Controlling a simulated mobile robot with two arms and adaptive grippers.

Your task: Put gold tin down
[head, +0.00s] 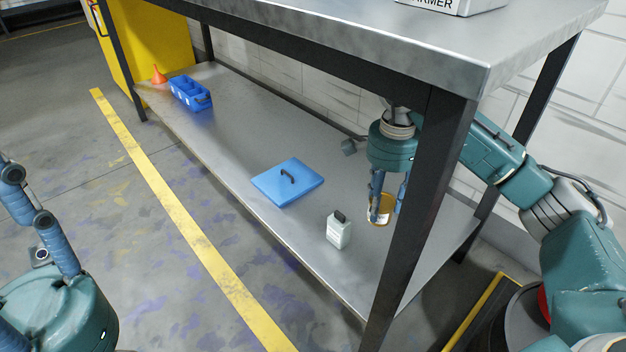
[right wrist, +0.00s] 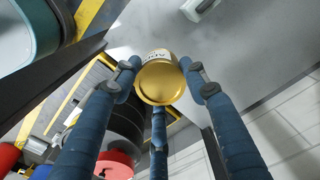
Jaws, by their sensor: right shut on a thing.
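The gold tin (head: 380,209) is between the blue fingers of my right gripper (head: 384,203), over the right end of the metal lower shelf (head: 235,130). In the right wrist view the tin's round gold end (right wrist: 160,82) faces the camera, with part of a pale label above it. The fingers of my right gripper (right wrist: 160,85) close around it. I cannot tell whether the tin touches the shelf. My left gripper (head: 35,195) is open and empty over the floor at the left edge.
A small white bottle with a dark cap (head: 339,231) stands left of the tin. A blue lid with a black handle (head: 287,182), a blue crate (head: 190,93) and an orange funnel (head: 158,75) are further left. A dark table leg (head: 425,190) stands close by the right gripper.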

